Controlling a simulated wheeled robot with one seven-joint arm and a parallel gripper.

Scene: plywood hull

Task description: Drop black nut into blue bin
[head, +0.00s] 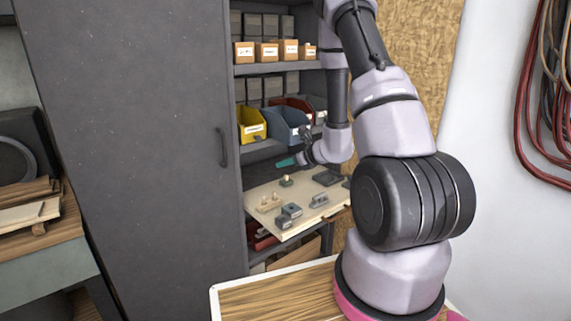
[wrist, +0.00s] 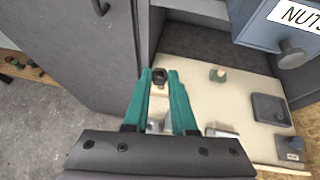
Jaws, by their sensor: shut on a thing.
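My gripper (head: 287,162) has teal fingers and is in front of the middle shelf, above the pull-out board. The nut is too small to make out in the head view. The blue bin (head: 284,125) stands on the middle shelf between a yellow and a red bin, just above and behind my gripper. In the wrist view the blue bin (wrist: 262,36) is at the upper right, with a NUTS label and a round knob. Its inside is hidden there.
The large grey cabinet door (head: 130,150) stands at the left. Orange-fronted boxes (head: 268,52) fill the upper shelf.

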